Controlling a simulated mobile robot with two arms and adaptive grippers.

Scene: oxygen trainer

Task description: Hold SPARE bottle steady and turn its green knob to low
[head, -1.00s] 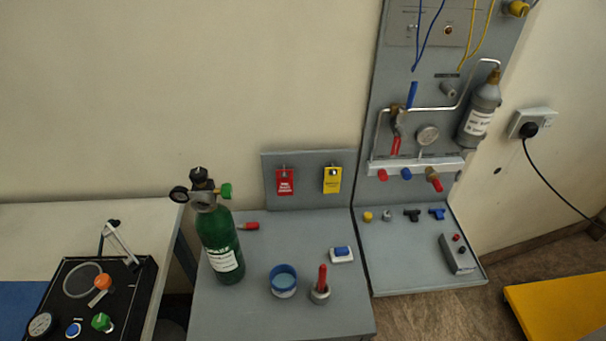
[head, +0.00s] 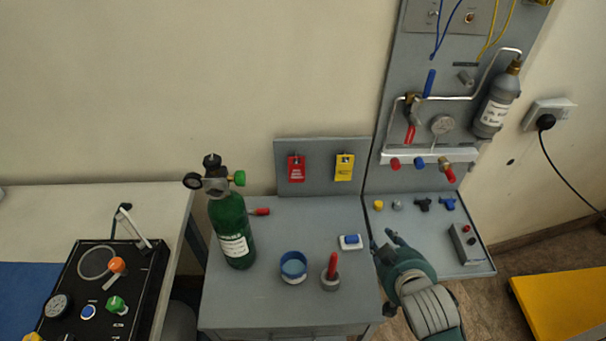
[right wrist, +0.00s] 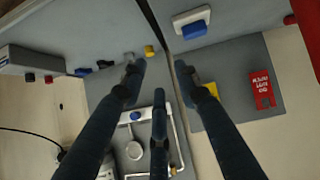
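The green bottle (head: 232,238) stands upright on the grey bench, with a white label too small to read for sure. On its top are a dark gauge and a regulator. Its green knob (head: 238,178) sticks out to the right of the regulator. My right gripper (head: 382,239) is at the bench's right edge, well to the right of the bottle and touching nothing. In the right wrist view my right gripper's fingers (right wrist: 158,76) are spread with nothing between them. The bottle is not in that view. My left gripper is not in view.
A blue-rimmed cup (head: 293,268), a red-handled item in a grey holder (head: 331,274) and a blue-and-white block (head: 350,241) stand between gripper and bottle. A red-tipped item (head: 262,212) lies close to the bottle's right. A black panel (head: 142,285) is at left.

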